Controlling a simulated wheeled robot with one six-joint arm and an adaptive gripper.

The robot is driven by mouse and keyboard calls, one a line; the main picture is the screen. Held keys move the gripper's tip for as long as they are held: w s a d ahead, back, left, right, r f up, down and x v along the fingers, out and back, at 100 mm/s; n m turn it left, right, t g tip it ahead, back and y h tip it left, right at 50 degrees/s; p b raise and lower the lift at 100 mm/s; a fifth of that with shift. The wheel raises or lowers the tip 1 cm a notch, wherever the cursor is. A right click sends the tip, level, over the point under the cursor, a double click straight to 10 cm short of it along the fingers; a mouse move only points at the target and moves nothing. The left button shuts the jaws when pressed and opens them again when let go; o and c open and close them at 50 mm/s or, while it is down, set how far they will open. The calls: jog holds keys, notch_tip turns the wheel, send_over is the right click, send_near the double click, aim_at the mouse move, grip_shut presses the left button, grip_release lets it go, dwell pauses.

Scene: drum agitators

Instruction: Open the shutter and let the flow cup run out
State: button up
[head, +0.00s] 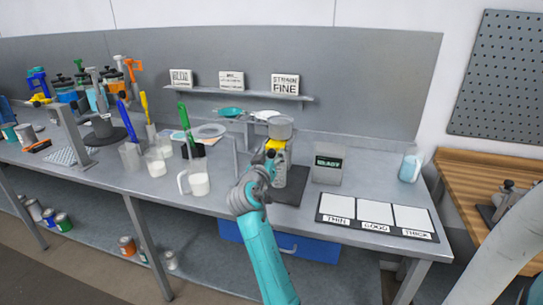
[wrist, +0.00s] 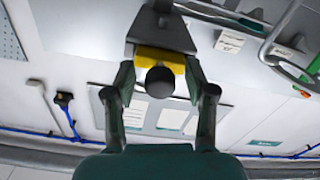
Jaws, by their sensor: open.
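The flow cup (head: 281,128) is a grey cup held on a stand at the middle of the bench. A yellow shutter part (head: 275,144) sits just under it. In the wrist view the yellow part (wrist: 158,60) carries a dark round knob (wrist: 160,83). My gripper (head: 270,156) reaches up to the stand from the front. In the wrist view its two fingers (wrist: 159,76) are spread apart, one on each side of the yellow part and knob, with a gap at the knob. The cup's contents and outlet are hidden.
A grey box with a display reading READY (head: 328,168) stands to the right. A THIN, GOOD, THICK panel (head: 377,216) lies at the bench's front right. A white-filled jug (head: 198,184) and other beakers stand left. A sign shelf (head: 240,92) is behind.

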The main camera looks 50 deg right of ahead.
jog(key=shift+d, duration=0.2)
grip_shut()
jog(key=shift+v, duration=2.15)
grip_release()
jog(key=shift+a, duration=0.15)
jog(key=shift+a, duration=0.15)
jog(key=v, duration=1.1)
jog(key=shift+s+a, duration=0.2)
jog(key=shift+a, duration=0.1)
